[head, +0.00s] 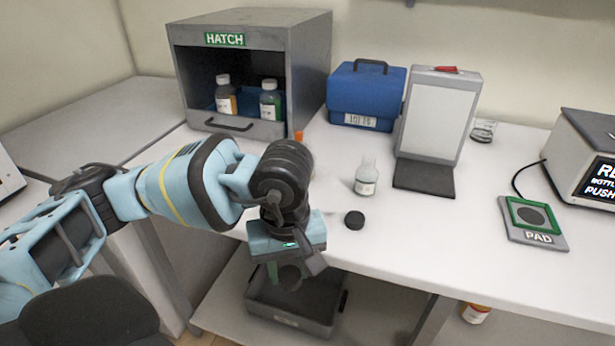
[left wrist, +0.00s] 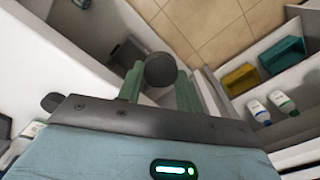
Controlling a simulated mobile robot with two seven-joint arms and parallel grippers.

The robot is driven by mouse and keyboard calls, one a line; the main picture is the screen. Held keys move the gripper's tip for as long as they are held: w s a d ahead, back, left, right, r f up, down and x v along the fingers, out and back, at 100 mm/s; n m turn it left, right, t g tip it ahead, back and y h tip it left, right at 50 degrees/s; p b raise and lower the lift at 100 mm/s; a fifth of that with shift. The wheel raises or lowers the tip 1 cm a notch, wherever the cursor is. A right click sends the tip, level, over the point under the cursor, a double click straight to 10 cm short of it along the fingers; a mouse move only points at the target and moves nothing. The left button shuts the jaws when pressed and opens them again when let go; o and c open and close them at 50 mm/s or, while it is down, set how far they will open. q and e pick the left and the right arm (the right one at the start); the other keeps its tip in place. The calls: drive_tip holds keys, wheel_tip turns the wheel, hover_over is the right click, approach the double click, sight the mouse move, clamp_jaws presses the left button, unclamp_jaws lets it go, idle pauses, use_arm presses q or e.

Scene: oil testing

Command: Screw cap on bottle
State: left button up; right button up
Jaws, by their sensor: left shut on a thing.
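A small clear bottle (head: 366,176) with a white label stands upright on the white table, with no dark cap on its neck. A black round cap (head: 354,220) lies on the table in front of it. My left gripper (head: 285,274) is beyond the table's front edge, to the left of and nearer than the bottle, above a grey bin. It is shut on a dark round cap (left wrist: 161,70), which shows between the green fingers in the left wrist view. The bottle and the held cap are well apart. My right gripper is not in view.
A grey hatch (head: 306,65) holds two capped bottles at the back left. A blue case (head: 366,95), a white panel on a dark base (head: 423,178) and a pad (head: 533,217) stand on the table. The grey bin (head: 262,306) is below.

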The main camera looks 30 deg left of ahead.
use_arm(q)
drive_tip(key=m, duration=0.2)
drive_tip(key=s+f+m, duration=0.1)
drive_tip(key=m, duration=0.1)
drive_tip(key=s+d+m, duration=0.1)
drive_tip(key=m, duration=0.1)
drive_tip(key=shift+d+f, duration=0.1)
drive_tip(key=shift+f, duration=0.25)
drive_tip(key=m, duration=0.3)
drive_tip(key=shift+s+d+f, duration=0.3)
drive_tip(key=shift+s+f, duration=0.1)
drive_tip(key=shift+a, duration=0.15)
